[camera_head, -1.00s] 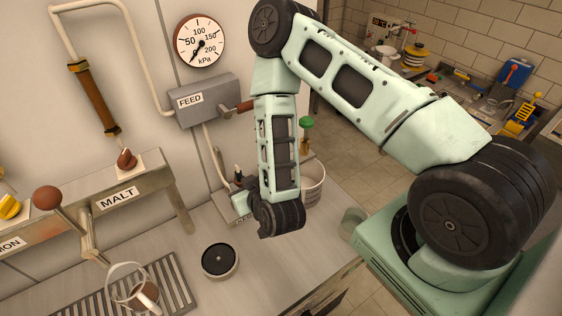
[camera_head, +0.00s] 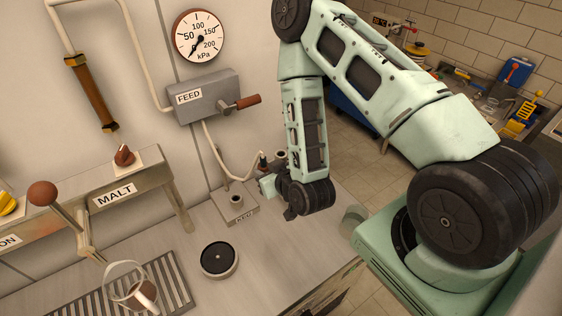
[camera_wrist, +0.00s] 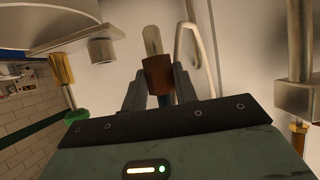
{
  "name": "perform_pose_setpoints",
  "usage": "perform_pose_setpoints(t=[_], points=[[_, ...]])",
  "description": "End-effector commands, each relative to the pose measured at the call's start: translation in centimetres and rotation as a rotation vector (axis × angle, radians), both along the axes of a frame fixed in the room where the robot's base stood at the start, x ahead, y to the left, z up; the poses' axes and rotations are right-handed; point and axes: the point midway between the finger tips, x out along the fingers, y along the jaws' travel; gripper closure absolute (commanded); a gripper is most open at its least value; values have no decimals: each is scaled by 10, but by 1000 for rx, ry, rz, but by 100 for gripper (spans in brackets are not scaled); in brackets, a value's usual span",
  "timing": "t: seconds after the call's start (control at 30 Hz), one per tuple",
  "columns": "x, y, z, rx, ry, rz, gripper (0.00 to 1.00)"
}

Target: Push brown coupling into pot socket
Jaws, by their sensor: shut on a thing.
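The brown coupling (camera_wrist: 158,75) sits between the two grey fingers of my gripper (camera_wrist: 158,88) in the wrist view, and the gripper is shut on it. In the head view my gripper (camera_head: 267,182) is above the counter, where the pale hose (camera_head: 222,165) from the feed box comes down. A grey block (camera_head: 240,208) with a label too small to read for certain stands on the counter left of my gripper. A dark-mouthed round socket (camera_head: 236,199) rises from its top. The coupling is apart from this socket, and my wrist hides part of the area behind.
The FEED box (camera_head: 203,97) with a brown-handled lever (camera_head: 240,103) is on the wall under a kPa gauge (camera_head: 200,37). A round black-topped disc (camera_head: 219,259) lies on the counter.

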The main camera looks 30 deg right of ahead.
Motion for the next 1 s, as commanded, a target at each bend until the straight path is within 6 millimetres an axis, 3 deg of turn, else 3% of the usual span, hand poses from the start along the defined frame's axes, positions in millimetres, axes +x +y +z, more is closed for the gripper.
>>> perform_pose_setpoints(t=[1.0], points=[[0, -96, 0, -1, 0, -3, 100]])
